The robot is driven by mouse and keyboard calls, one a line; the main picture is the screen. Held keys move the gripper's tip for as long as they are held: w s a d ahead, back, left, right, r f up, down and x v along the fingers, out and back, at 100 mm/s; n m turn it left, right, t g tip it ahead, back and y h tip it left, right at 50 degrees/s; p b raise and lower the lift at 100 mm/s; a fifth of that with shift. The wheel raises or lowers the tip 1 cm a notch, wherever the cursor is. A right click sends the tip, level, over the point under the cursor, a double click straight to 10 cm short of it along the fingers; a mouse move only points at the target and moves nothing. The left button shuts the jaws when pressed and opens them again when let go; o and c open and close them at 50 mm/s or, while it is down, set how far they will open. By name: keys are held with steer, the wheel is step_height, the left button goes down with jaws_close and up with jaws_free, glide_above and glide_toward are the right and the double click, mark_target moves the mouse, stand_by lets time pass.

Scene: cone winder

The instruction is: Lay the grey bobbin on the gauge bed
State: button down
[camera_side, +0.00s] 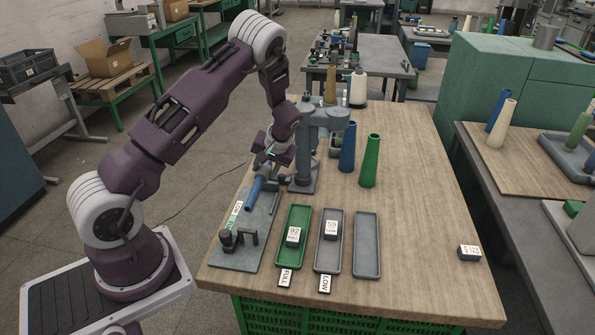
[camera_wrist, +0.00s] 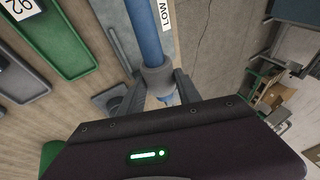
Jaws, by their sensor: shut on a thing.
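My gripper (camera_side: 266,165) is shut on a blue tube (camera_side: 255,192) with a grey collar. In the wrist view the fingers (camera_wrist: 158,78) close on the grey collar (camera_wrist: 158,73), and the blue tube (camera_wrist: 144,30) runs up from it. No wholly grey bobbin is plain in view. The tube slants down over the far part of a grey plate, which looks like the gauge bed (camera_side: 262,226). This bed has a white and green strip (camera_side: 234,216) along its left edge and a dark fixture (camera_side: 238,238) near its front. I cannot tell whether the tube touches the bed.
Right of the bed lie a green tray (camera_side: 282,273) and a grey tray (camera_side: 326,266), each holding a numbered block, then an empty blue-grey tray (camera_side: 367,255). Blue (camera_side: 347,150) and green (camera_side: 370,162) cones stand beyond. The table's right is mostly clear.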

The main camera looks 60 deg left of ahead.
steer(key=shift+s+a+f, duration=0.15)
steer(key=shift+f, duration=4.1)
steer(key=shift+f, duration=0.15)
steer(key=c, duration=0.8)
jaws_free()
steer(key=shift+c, duration=0.2)
steer(key=shift+o, duration=0.4)
steer(key=shift+d, duration=0.2)
steer(key=c, duration=0.4)
steer(key=shift+o, duration=1.4)
